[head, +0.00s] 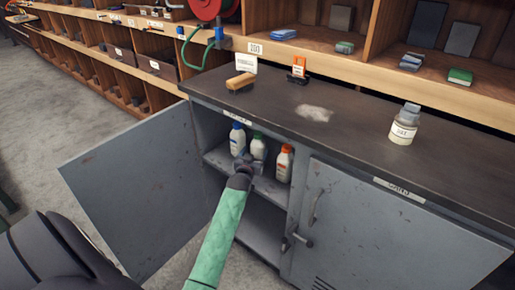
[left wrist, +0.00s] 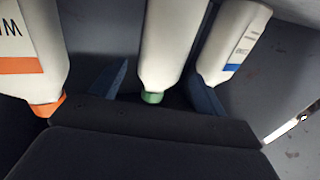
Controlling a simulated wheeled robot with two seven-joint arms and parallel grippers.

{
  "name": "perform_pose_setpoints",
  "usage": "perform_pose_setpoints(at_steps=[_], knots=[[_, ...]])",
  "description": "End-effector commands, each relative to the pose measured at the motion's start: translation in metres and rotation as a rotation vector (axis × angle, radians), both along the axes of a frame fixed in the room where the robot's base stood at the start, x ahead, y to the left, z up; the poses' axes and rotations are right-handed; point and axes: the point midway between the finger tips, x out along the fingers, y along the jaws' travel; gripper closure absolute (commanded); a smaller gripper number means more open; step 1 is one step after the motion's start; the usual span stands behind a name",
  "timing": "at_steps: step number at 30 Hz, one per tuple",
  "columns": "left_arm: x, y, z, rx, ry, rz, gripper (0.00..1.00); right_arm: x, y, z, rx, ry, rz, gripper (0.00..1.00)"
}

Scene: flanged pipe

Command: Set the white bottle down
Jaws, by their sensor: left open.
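Three white bottles stand upright on the shelf inside the open cabinet (head: 225,163): a blue-capped one (head: 237,141), a green-capped one (head: 258,148) and an orange-capped one (head: 284,164). My left gripper (head: 249,160) is at the shelf, in front of the green-capped bottle. In the left wrist view, where the bottles appear upside down, the open left gripper (left wrist: 156,86) has one finger on each side of the green-capped bottle (left wrist: 165,45). The orange-capped bottle (left wrist: 32,50) is to the left and the blue-capped one (left wrist: 230,40) to the right. My right gripper is not in view.
The left cabinet door (head: 140,185) stands wide open; the right door (head: 375,235) is shut. The dark worktop (head: 350,125) above carries a brush (head: 241,81), a pale powder patch (head: 315,113) and a labelled jar (head: 405,125). The lower compartment (head: 262,225) looks empty.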

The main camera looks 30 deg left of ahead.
Motion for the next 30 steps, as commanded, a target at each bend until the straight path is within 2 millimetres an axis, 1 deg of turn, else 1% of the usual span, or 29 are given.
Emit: perform_pose_setpoints(at_steps=[1, 3, 6, 10, 15, 30], knots=[[-0.009, -0.003, -0.001, 0.0, 0.001, 0.0, 0.26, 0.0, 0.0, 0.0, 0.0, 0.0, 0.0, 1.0], [-0.019, -0.006, -0.001, 0.0, 0.001, 0.0, 0.26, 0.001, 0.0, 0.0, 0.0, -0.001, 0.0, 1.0], [-0.031, -0.01, 0.0, 0.0, 0.001, 0.0, 0.26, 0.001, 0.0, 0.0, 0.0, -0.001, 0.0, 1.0], [-0.041, -0.013, -0.001, 0.0, 0.001, 0.0, 0.26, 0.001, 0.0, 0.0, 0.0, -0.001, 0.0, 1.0], [-0.046, -0.015, 0.0, 0.0, 0.0, 0.0, 0.26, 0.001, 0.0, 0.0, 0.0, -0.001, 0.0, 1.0], [-0.046, -0.015, 0.0, 0.0, 0.001, 0.0, 0.26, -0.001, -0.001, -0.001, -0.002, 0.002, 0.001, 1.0]])
